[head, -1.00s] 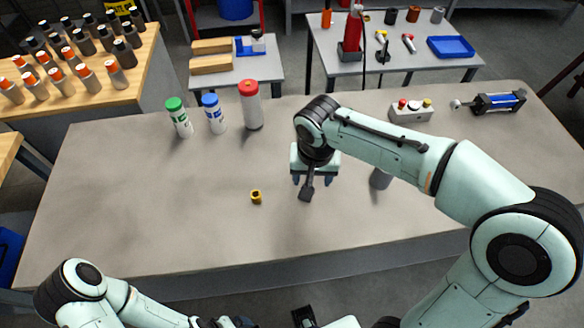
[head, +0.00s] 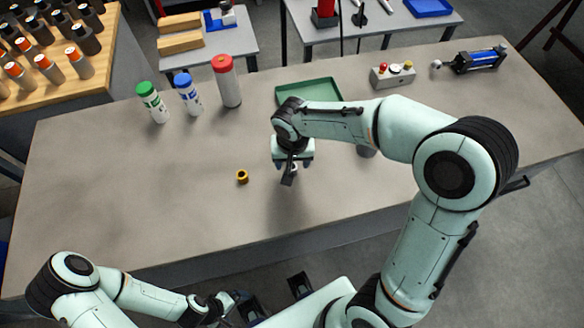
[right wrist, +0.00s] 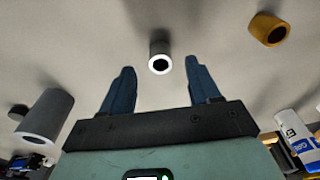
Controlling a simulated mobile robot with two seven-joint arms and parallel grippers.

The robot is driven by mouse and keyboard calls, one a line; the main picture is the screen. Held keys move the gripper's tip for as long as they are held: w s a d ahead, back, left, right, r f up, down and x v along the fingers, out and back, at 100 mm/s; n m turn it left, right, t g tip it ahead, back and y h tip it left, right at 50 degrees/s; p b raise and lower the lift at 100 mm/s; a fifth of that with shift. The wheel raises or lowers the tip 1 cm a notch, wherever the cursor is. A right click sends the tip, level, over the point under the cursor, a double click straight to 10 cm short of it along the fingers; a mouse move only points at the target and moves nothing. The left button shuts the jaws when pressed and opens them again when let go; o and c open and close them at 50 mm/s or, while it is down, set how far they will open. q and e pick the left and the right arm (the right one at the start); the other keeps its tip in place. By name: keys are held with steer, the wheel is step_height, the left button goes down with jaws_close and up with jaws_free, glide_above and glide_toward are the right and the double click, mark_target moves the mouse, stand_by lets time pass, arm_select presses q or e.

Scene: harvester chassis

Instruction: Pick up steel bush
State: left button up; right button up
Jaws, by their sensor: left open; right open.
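The steel bush (right wrist: 159,57) is a small grey ring with a bright rim. In the right wrist view it stands between and beyond the two fingertips of my right gripper (right wrist: 157,75), which is open and empty. In the head view my right gripper (head: 293,162) is low over the middle of the table and mostly covers the bush. My left gripper (head: 222,304) is open at the bottom of the head view, off the table's front edge, away from the bush.
A yellow brass bush (head: 242,177) stands left of my right gripper, and a larger grey cylinder (head: 367,151) to its right. A green tray (head: 310,92) lies behind. Three bottles (head: 189,94) stand at the back left. The table's left part (head: 110,190) is clear.

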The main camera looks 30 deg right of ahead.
mark_target(292, 170)
steer(key=f, duration=0.2)
steer(key=shift+w+f, duration=0.2)
steer(key=shift+f, duration=0.15)
jaws_close()
